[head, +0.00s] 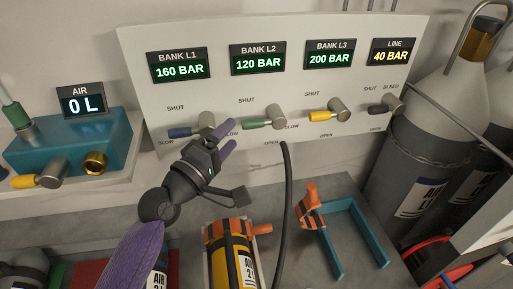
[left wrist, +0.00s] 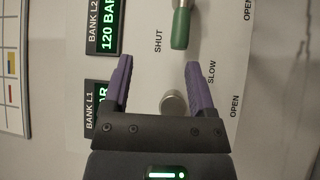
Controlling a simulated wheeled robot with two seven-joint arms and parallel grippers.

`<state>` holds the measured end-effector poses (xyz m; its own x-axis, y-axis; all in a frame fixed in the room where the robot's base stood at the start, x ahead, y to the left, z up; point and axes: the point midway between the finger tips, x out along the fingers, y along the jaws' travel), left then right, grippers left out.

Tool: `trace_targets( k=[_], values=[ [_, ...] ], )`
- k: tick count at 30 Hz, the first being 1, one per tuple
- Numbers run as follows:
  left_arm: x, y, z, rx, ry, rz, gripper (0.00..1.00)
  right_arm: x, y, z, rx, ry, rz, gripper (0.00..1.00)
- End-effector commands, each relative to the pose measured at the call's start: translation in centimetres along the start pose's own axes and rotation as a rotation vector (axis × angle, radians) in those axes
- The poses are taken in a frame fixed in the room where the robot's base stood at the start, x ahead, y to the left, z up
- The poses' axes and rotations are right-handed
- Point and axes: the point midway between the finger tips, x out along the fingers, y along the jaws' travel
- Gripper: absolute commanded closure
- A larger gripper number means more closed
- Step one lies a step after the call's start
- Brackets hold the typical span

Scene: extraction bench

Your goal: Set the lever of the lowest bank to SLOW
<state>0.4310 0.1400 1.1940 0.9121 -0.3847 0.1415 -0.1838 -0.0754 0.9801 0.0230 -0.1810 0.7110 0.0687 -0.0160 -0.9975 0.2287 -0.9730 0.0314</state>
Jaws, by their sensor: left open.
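The panel (head: 220,85) reads 160 BAR for L1, 120 BAR for L2 and 200 BAR for L3, so bank L2 (head: 258,62) is lowest. Its green lever (head: 256,123) points left from its metal hub, with SHUT above, SLOW lower left and OPEN below; its exact setting is hard to tell. My left gripper (head: 229,135) is open and empty, its purple fingers left of the green lever, over L1's side. In the left wrist view the green lever (left wrist: 180,28) lies ahead of the open fingers (left wrist: 158,63), apart from them. My right gripper is not in view.
L1's blue lever (head: 181,132) and hub are close beside my left gripper. L3's yellow lever (head: 317,116) and the dark LINE lever (head: 378,109) are to the right. A black hose (head: 286,190), an orange-topped cylinder (head: 227,240) and a teal frame (head: 326,245) stand below.

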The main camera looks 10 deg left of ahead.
Motion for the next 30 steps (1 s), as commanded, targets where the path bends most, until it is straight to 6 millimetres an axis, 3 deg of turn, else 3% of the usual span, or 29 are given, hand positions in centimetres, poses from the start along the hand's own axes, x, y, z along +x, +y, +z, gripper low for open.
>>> trace_targets(
  k=[1, 3, 8, 15, 21, 30],
  values=[
    [-0.3, -2.3, 0.3, -0.002, 0.000, -0.004, 0.27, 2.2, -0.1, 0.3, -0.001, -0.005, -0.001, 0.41],
    [-0.3, -2.8, 0.4, -0.002, 0.000, -0.004, 0.27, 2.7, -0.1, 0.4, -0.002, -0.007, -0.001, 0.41],
    [0.9, -2.5, 0.3, -0.002, 0.002, -0.002, 0.27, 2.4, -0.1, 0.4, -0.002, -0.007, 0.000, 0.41],
    [6.0, -2.5, 0.3, -0.003, 0.000, -0.002, 0.27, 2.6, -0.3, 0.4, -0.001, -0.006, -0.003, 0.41],
    [8.7, -2.6, 0.3, -0.002, -0.001, -0.003, 0.27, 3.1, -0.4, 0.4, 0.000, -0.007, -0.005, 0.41],
    [9.7, -2.5, 0.3, -0.002, -0.001, -0.003, 0.27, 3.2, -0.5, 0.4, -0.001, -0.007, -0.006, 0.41]
  ],
)
